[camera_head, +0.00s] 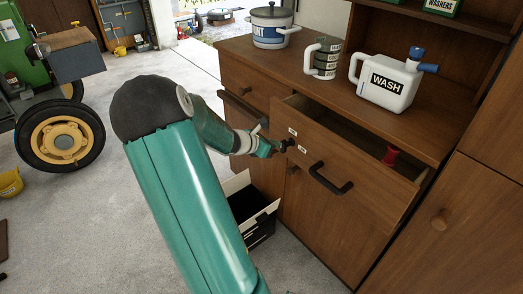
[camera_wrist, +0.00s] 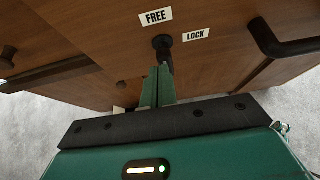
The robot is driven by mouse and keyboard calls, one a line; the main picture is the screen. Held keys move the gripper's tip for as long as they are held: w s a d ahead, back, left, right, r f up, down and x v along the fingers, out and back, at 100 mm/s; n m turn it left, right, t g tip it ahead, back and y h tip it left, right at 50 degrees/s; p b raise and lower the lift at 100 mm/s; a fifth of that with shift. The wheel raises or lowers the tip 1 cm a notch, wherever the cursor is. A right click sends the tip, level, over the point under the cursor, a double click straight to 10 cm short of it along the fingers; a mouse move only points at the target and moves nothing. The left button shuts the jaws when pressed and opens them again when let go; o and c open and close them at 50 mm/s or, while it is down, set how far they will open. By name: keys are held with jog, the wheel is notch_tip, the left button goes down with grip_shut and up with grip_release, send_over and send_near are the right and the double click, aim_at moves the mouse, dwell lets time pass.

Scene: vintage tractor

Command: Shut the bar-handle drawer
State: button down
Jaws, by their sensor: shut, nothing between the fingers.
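The bar-handle drawer (camera_head: 345,160) stands pulled out of the wooden cabinet, its open top showing a dark inside. Its black bar handle (camera_head: 330,181) is on the front and also shows at the right of the wrist view (camera_wrist: 285,46). Left of the handle is a small black latch knob (camera_wrist: 162,42), between a FREE label (camera_wrist: 156,17) and a LOCK label (camera_wrist: 196,35). My gripper (camera_head: 281,147) is shut and empty, its fingertips right at this knob. I cannot tell whether they touch it. The wrist view shows the closed fingers (camera_wrist: 160,82) pointing at it.
A WASH jug (camera_head: 386,82), stacked mugs (camera_head: 322,58) and a pot (camera_head: 271,25) stand on the counter. An open-topped box (camera_head: 258,215) sits on the floor below my gripper.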

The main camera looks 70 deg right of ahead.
aim_at(298, 130)
jog(key=s+d, duration=0.1)
jog(key=d, duration=0.2)
jog(key=s+d, duration=0.2)
jog(key=d, duration=0.2)
jog(key=s+d, duration=0.2)
jog(key=d, duration=0.1)
jog(key=shift+s+d, duration=0.25)
jog(key=shift+d, duration=0.1)
